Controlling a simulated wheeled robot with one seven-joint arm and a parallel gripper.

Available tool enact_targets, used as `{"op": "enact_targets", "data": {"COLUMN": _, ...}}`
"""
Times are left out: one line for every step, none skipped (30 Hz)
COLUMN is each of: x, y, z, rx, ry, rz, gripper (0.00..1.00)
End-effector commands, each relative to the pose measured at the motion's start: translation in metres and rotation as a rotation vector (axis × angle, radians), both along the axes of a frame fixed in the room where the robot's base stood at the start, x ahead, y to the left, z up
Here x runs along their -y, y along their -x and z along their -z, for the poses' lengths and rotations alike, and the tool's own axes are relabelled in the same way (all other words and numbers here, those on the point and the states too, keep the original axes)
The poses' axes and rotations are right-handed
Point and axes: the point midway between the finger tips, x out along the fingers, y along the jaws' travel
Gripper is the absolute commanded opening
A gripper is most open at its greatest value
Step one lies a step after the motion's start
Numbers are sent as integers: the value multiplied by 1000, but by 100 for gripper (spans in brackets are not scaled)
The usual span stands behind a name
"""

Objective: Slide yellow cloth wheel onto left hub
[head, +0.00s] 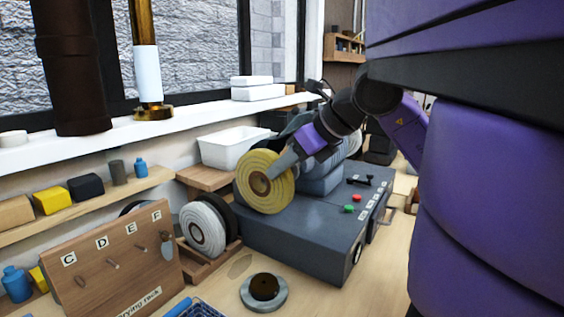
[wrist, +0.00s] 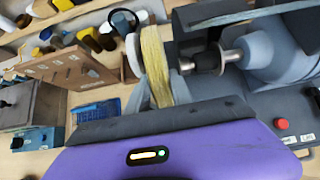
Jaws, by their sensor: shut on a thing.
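The yellow cloth wheel (head: 272,203) is held upright at the left end of the grey bench machine (head: 300,232). My gripper (head: 281,167) is shut on the wheel. In the wrist view the yellow wheel (wrist: 157,62) shows nearly edge-on, with a grey finger beside its lower part. The left hub (wrist: 206,62), a metal spindle with a dark collar, points at the wheel's right face from the motor (wrist: 262,55). A small gap seems to lie between the spindle tip and the wheel. In the head view the wheel and my arm hide the hub.
A white wheel (head: 203,228) stands in a wooden holder left of the machine. A wooden drying rack (head: 110,262) with pegs is at front left. A grey disc with a dark centre (head: 263,289) lies on the table. A white bin (head: 232,148) stands behind. A red button (head: 348,209) is on the machine's top.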

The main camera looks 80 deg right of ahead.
Motion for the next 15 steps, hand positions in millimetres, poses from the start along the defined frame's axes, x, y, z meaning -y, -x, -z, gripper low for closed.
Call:
{"op": "enact_targets", "data": {"x": 0, "y": 0, "z": 3, "rx": 2, "ry": -1, "rz": 0, "gripper": 0}}
{"op": "enact_targets", "data": {"x": 0, "y": 0, "z": 4, "rx": 2, "ry": -1, "rz": 0, "gripper": 0}}
{"op": "enact_targets", "data": {"x": 1, "y": 0, "z": 6, "rx": 2, "ry": -1, "rz": 1, "gripper": 0}}
{"op": "enact_targets", "data": {"x": 1, "y": 0, "z": 7, "rx": 2, "ry": -1, "rz": 1, "gripper": 0}}
{"op": "enact_targets", "data": {"x": 1, "y": 1, "z": 8, "rx": 2, "ry": -1, "rz": 1, "gripper": 0}}
{"op": "enact_targets", "data": {"x": 3, "y": 2, "z": 6, "rx": 3, "ry": -1, "rz": 1, "gripper": 0}}
{"op": "enact_targets", "data": {"x": 5, "y": 2, "z": 6, "rx": 3, "ry": -1, "rz": 1, "gripper": 0}}
{"op": "enact_targets", "data": {"x": 6, "y": 3, "z": 6, "rx": 3, "ry": -1, "rz": 1, "gripper": 0}}
{"op": "enact_targets", "data": {"x": 7, "y": 3, "z": 6, "rx": 2, "ry": 0, "rz": 0, "gripper": 0}}
{"op": "enact_targets", "data": {"x": 6, "y": 3, "z": 7, "rx": 2, "ry": 0, "rz": -1, "gripper": 0}}
{"op": "enact_targets", "data": {"x": 6, "y": 3, "z": 7, "rx": 2, "ry": 0, "rz": -1, "gripper": 0}}
{"op": "enact_targets", "data": {"x": 6, "y": 3, "z": 7, "rx": 2, "ry": 0, "rz": -1, "gripper": 0}}
{"op": "enact_targets", "data": {"x": 6, "y": 3, "z": 7, "rx": 2, "ry": 0, "rz": -1, "gripper": 0}}
{"op": "enact_targets", "data": {"x": 6, "y": 3, "z": 7, "rx": 1, "ry": 0, "rz": -1, "gripper": 0}}
{"op": "enact_targets", "data": {"x": 6, "y": 3, "z": 8, "rx": 1, "ry": 0, "rz": -1, "gripper": 0}}
